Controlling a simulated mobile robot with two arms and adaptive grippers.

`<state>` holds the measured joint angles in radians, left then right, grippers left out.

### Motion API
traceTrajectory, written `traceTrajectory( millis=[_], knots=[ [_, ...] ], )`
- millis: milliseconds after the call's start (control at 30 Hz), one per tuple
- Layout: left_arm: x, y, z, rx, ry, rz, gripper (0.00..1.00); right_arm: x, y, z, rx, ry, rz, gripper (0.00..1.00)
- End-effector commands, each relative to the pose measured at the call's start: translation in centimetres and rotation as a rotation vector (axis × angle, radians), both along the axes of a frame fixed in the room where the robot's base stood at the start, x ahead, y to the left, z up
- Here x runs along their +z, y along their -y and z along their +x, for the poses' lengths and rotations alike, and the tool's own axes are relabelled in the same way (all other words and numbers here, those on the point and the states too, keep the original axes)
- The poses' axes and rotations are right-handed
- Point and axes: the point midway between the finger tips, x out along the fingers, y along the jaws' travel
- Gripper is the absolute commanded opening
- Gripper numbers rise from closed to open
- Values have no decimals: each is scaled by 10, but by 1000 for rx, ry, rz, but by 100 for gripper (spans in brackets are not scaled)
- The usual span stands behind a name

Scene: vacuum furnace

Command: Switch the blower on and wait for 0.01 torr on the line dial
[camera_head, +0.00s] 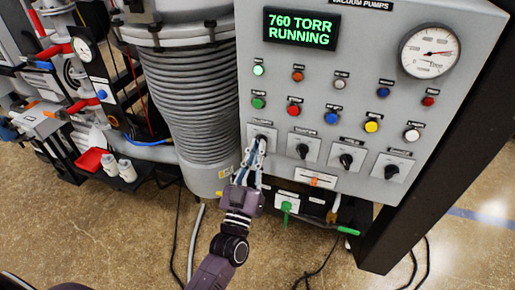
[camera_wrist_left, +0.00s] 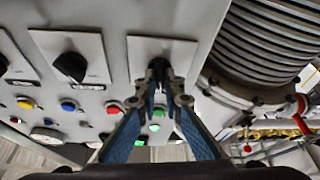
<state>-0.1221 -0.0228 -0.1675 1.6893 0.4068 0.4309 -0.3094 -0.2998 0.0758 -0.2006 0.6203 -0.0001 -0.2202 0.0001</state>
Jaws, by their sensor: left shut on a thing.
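A grey control panel (camera_head: 360,110) headed "VACUUM PUMPS" stands ahead. Its display (camera_head: 301,29) reads "760 TORR RUNNING" in green. A row of black rotary knobs runs along the lower panel. My left gripper (camera_head: 257,150) is shut on the leftmost knob, which its fingers mostly hide. The wrist view shows the fingertips (camera_wrist_left: 161,78) around that knob, in front of its white plate (camera_wrist_left: 152,50). The labels are too small to read. My right gripper is not in view.
Free black knobs (camera_head: 303,150) sit right of my gripper. Coloured buttons (camera_head: 293,110) and lamps are above. A green-handled valve (camera_head: 286,207) hangs below the panel. A ribbed grey column (camera_head: 196,100) stands close on the left. Cables lie on the floor.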

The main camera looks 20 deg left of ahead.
Motion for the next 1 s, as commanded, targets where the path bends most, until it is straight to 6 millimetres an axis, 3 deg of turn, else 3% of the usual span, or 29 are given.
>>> traceTrajectory(
  millis=[500, 1000],
  knots=[
    [1, -3, 0, 0, 14, 470, 0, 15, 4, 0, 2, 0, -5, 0],
    [0, -4, 0, 0, 22, 690, 0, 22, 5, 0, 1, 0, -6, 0]
  ],
)
